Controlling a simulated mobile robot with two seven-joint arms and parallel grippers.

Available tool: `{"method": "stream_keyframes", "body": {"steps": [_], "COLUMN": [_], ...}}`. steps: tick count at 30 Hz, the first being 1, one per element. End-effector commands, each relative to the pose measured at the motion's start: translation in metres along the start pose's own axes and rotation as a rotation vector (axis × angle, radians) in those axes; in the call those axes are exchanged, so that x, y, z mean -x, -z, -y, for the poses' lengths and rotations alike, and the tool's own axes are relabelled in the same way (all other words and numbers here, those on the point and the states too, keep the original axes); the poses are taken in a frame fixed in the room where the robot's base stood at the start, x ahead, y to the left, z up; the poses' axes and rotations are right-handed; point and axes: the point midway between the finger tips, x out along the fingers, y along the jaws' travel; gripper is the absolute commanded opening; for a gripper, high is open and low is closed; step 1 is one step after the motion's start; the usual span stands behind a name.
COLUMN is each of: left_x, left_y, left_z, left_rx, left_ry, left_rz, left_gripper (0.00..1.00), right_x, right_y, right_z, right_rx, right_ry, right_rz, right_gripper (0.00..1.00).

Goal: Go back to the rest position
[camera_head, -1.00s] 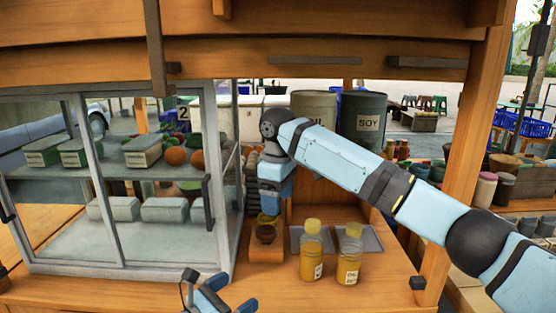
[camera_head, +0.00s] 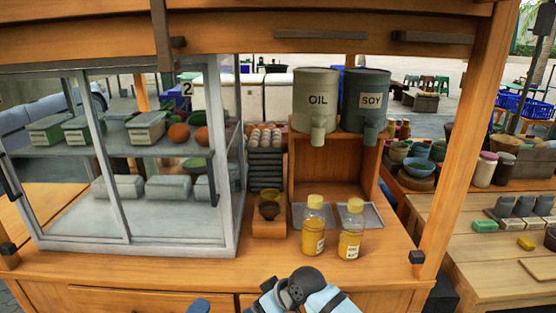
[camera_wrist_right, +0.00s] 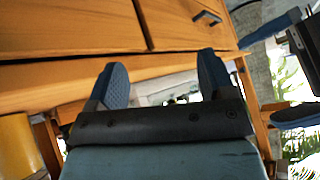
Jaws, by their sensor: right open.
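My right arm (camera_head: 300,291) is folded low at the bottom centre of the head view, in front of the stall counter. In the right wrist view my right gripper (camera_wrist_right: 163,82) has its two blue fingers spread with nothing between them, below the wooden drawer fronts (camera_wrist_right: 70,28). My left gripper (camera_wrist_right: 283,72) shows at the right edge of the right wrist view, its blue fingers apart and no object visible between them. A blue tip (camera_head: 198,306) at the bottom edge of the head view is too cropped to assign.
OIL (camera_head: 315,90) and SOY (camera_head: 362,95) dispensers stand behind. A wooden post (camera_head: 462,150) rises at right.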

Motion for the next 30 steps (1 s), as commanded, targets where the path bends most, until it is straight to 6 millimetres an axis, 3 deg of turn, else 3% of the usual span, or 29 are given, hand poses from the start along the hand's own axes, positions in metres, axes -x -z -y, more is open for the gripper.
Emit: {"method": "stream_keyframes", "body": {"steps": [1, 8, 15, 18, 29, 30], "left_x": [0.011, 0.061, 0.119, 0.139, 0.193, 0.190], "left_y": [-0.001, -0.007, 0.002, 0.009, 0.035, 0.034], "left_z": [-0.009, -0.050, -0.092, -0.104, -0.130, -0.113], "left_rx": [0.101, 0.583, 1.057, 1.208, 1.596, 1.590], "left_ry": [-0.029, -0.161, -0.305, -0.351, -0.480, -0.476], "left_rz": [0.035, 0.212, 0.408, 0.473, 0.651, 0.647], "left_gripper": [1.00, 1.00, 1.00, 1.00, 1.00, 1.00], "right_x": [-0.005, -0.002, 0.032, 0.050, 0.110, 0.123], "right_y": [-0.023, -0.116, -0.219, -0.253, -0.337, -0.323], "right_z": [0.005, 0.009, 0.015, 0.018, 0.036, 0.037], "right_rx": [-0.043, -0.209, -0.328, -0.349, -0.352, -0.347], "right_ry": [-0.007, -0.127, -0.313, -0.382, -0.567, -0.568], "right_rz": [-0.037, -0.206, -0.319, -0.344, -0.375, -0.379], "right_gripper": [0.76, 0.76, 0.76, 0.76, 0.76, 0.76]}}
